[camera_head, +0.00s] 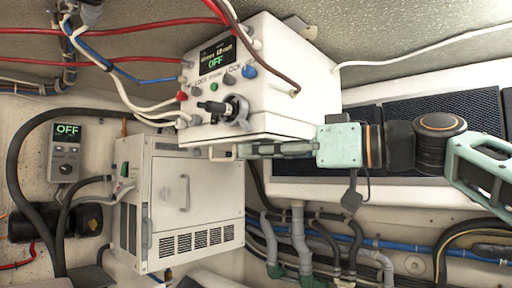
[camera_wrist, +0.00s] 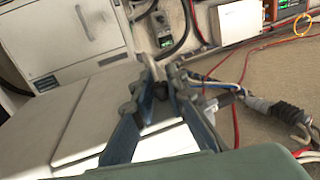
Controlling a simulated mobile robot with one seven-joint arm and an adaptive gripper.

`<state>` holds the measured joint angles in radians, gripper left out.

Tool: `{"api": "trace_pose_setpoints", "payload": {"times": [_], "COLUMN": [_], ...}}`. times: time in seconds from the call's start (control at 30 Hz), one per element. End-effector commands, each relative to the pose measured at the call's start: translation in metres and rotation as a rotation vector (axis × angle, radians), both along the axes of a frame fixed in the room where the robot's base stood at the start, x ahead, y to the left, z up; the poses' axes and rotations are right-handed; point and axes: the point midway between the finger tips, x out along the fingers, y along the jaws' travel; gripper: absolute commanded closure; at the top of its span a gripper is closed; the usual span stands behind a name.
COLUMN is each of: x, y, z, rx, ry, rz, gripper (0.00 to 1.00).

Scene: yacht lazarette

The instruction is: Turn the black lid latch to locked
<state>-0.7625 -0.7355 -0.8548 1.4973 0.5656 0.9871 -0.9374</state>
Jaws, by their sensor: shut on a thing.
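A white box (camera_head: 275,88) with an "OFF" display is mounted at the upper middle of the head view. A black lever-like part (camera_head: 214,107) with a grey ring beside it sticks out of its front face. My gripper (camera_head: 230,152) reaches in from the right, just below the box's lower front edge. In the wrist view my gripper's fingertips (camera_wrist: 163,72) are close together around a small dark part (camera_wrist: 160,88), which looks like the black lid latch. The fingers hide much of it, and I cannot read the latch's position.
Below stands a white cabinet (camera_head: 183,200) with a handle and vents. A small control panel (camera_head: 66,150) reading "OFF" is on the left wall. Red, blue and white cables run in front of and around the box. Hoses and pipes (camera_head: 299,232) fill the lower right.

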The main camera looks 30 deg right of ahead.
Motion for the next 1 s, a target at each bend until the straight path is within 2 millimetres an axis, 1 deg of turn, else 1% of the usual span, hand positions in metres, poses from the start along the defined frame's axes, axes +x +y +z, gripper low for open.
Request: {"api": "trace_pose_setpoints", "payload": {"times": [0.03,0.2,0.6,0.8,1.0], "x": [0.0002,0.0003,0.0004,0.0005,0.0001], "y": [0.0002,0.0006,-0.0004,-0.0007,-0.0004], "z": [0.0041,0.0055,0.0047,0.0030,0.0017], "rx": [0.003,0.004,0.003,0.002,0.001], "ry": [-0.001,-0.002,-0.002,-0.001,-0.002], "rz": [0.039,0.163,0.416,0.494,0.533], "gripper": [1.00,1.00,1.00,1.00,1.00]}}
